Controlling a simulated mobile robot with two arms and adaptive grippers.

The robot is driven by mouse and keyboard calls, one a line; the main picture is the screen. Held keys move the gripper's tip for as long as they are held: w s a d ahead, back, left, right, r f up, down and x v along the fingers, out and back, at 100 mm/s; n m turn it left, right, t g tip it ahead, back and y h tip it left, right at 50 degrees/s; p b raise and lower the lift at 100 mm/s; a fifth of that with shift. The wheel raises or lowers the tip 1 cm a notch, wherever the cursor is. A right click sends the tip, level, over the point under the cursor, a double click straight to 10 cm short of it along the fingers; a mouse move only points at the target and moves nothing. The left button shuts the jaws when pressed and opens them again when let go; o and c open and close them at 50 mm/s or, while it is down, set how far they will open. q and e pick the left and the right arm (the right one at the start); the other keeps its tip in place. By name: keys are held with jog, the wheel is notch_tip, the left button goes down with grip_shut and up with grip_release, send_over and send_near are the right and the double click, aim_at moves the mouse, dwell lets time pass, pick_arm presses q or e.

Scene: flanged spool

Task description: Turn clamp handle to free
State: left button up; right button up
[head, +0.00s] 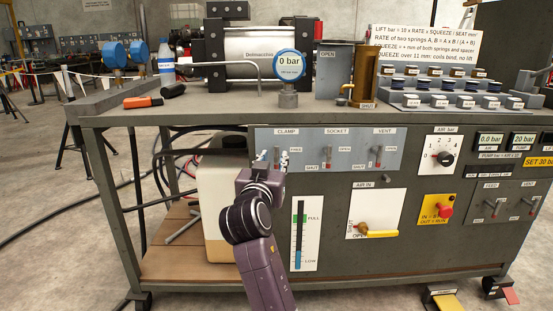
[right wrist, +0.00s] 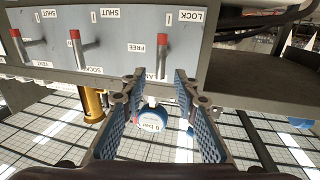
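The clamp handle (right wrist: 162,58) is a small metal lever with a red tip on the grey valve panel. In the right wrist view its red end points up the picture, between the LOCK label (right wrist: 192,16) and the FREE label (right wrist: 135,48). My right gripper (right wrist: 155,82) is open, its two blue-padded fingers apart, with the handle showing between the fingertips. I cannot tell whether either finger touches it. In the head view the right gripper (head: 273,160) is just below the CLAMP label (head: 286,131) and hides the handle. My left gripper is not in view.
The similar socket handle (head: 328,156) and vent handle (head: 378,156) sit to the right on the same panel. A pressure gauge (head: 289,65) reading 0 bar stands on the bench top above. A pale tank (head: 217,190) sits on the lower shelf behind my right arm.

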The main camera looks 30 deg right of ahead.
aim_at(276, 153)
jog(key=b+x, duration=0.1)
jog(key=x, duration=0.4)
jog(key=shift+w+d, duration=0.25)
jog(key=shift+w, duration=0.05)
grip_shut()
jog(key=shift+f, duration=0.1)
